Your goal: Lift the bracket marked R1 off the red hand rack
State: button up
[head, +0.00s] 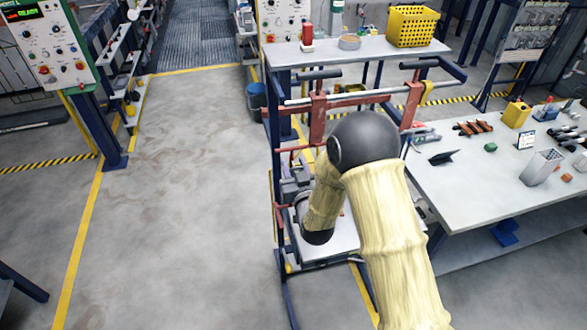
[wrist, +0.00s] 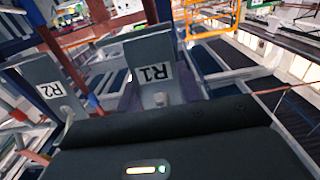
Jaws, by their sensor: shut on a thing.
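The bracket marked R1 (wrist: 152,72) is a grey plate with a white label, upright in the wrist view just beyond my gripper's dark body. My gripper (head: 291,190) is at the left side of the red hand rack (head: 318,120) in the head view, low by its frame. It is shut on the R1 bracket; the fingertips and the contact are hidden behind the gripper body. A second grey bracket marked R2 (wrist: 45,88) stands to the left of R1. Whether R1 still touches the rack cannot be told.
A shelf (head: 345,50) with a yellow basket (head: 412,27) stands behind the rack. A white table (head: 490,185) with small parts and tools is to the right. A blue bin (head: 256,97) stands left of the rack.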

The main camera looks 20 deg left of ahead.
jog(key=shift+s+d+r, duration=0.2)
jog(key=shift+s+r, duration=0.3)
jog(key=shift+r, duration=0.1)
dwell(0.7)
jog(key=shift+d+b, duration=0.1)
jog(key=shift+b, duration=0.25)
